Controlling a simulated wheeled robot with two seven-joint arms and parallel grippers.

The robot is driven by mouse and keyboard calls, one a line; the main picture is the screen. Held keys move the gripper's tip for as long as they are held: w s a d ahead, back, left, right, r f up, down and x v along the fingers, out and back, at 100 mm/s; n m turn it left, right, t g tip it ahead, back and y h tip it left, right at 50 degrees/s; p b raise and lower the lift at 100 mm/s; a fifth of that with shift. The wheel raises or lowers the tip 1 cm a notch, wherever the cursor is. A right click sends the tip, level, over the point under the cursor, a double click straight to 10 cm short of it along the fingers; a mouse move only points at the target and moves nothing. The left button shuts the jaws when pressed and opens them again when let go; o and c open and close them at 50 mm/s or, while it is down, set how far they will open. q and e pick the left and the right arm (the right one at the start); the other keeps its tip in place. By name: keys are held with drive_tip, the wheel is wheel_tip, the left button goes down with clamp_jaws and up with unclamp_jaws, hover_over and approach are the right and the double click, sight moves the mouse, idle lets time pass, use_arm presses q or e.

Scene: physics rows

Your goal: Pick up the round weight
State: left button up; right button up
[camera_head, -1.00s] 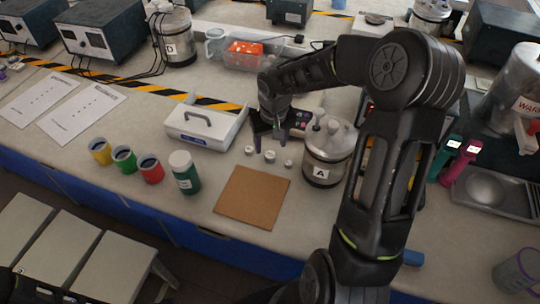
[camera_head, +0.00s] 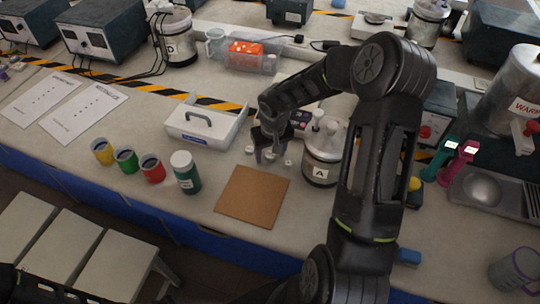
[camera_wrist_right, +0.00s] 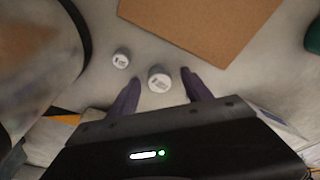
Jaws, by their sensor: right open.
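Small white round weights stand in a short row on the bench in the head view: one at the left (camera_head: 249,150), a middle one (camera_head: 270,156) and one at the right (camera_head: 288,162). My right gripper (camera_head: 269,159) is open, pointing down over the middle weight, with a finger on each side. In the right wrist view, the larger round weight (camera_wrist_right: 158,78) lies between the spread fingertips, apart from both. A smaller weight (camera_wrist_right: 121,58) lies outside them. The other weight is not visible there. My left gripper is not in view.
A brown board (camera_head: 252,196) lies in front of the weights. A metal canister marked A (camera_head: 322,165) stands close on their right. A white box with a handle (camera_head: 205,126) is behind left, and a green jar (camera_head: 185,172) is at front left.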

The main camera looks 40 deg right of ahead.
drive_tip(key=shift+c, duration=0.6)
clamp_jaws()
idle(0.3)
